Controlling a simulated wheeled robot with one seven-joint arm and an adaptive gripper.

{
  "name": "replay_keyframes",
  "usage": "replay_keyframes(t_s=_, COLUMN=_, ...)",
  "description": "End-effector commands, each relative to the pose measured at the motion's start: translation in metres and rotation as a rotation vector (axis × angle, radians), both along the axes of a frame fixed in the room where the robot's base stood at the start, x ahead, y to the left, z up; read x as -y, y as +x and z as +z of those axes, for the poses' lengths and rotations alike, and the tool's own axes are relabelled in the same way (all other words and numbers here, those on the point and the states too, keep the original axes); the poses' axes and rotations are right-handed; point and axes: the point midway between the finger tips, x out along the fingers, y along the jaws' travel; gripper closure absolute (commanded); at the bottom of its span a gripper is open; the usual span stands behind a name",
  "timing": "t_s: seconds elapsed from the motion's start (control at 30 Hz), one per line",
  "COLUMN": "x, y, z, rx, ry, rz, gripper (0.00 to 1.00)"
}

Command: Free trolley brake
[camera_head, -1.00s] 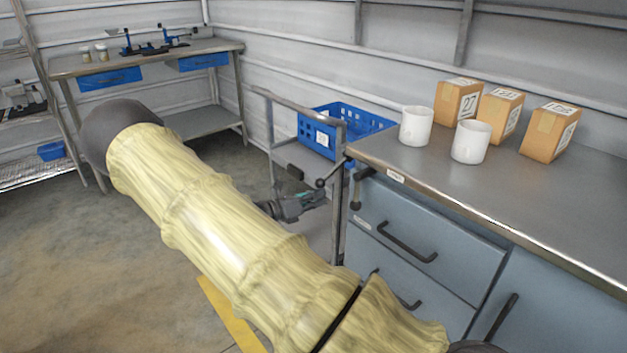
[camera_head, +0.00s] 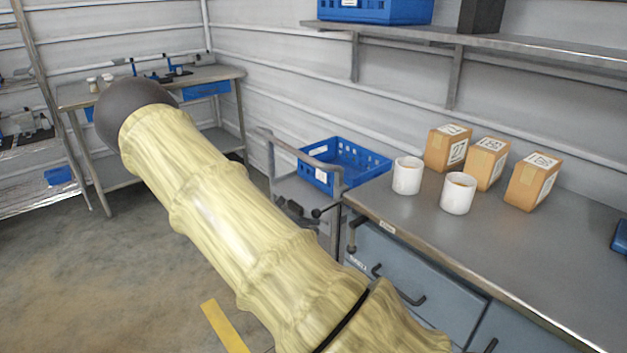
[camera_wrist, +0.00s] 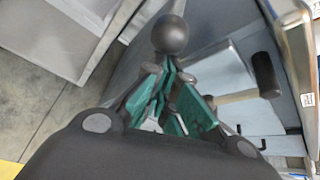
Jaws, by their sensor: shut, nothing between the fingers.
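The grey metal trolley (camera_head: 285,188) stands at the left end of the workbench and carries a blue crate (camera_head: 352,168). A thin lever with a dark ball knob (camera_head: 316,213) shows at the trolley's near side, by its upright post. In the wrist view a dark ball knob (camera_wrist: 172,34) is just beyond my fingertips; I cannot tell whether they touch it. My gripper (camera_wrist: 172,72), with teal finger pads, is shut and empty. In the head view it is mostly hidden behind my yellow-sleeved arm.
The workbench (camera_head: 420,222) bears two white mugs (camera_head: 408,176) and several cardboard boxes (camera_head: 486,162). A dark cylindrical part (camera_wrist: 265,75) and a metal bench edge (camera_wrist: 299,70) are close right of my gripper. Floor (camera_head: 110,270) is open at left.

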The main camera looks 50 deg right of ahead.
Motion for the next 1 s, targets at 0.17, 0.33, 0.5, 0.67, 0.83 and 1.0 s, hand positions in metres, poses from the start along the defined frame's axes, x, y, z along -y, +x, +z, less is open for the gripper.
replay_keyframes(t_s=0.17, x=-0.001, y=0.000, z=0.006, rx=0.004, ry=0.024, rz=0.000, gripper=1.00)
replay_keyframes(t_s=0.33, x=-0.001, y=0.001, z=0.006, rx=0.007, ry=0.032, rz=0.000, gripper=1.00)
replay_keyframes(t_s=0.5, x=-0.001, y=0.001, z=0.006, rx=0.007, ry=0.032, rz=0.001, gripper=1.00)
replay_keyframes(t_s=0.67, x=-0.001, y=0.001, z=0.007, rx=0.007, ry=0.031, rz=0.001, gripper=1.00)
replay_keyframes(t_s=0.83, x=-0.001, y=0.000, z=0.005, rx=0.007, ry=0.031, rz=0.000, gripper=1.00)
replay_keyframes(t_s=1.0, x=-0.004, y=-0.004, z=-0.008, rx=0.004, ry=0.032, rz=0.000, gripper=1.00)
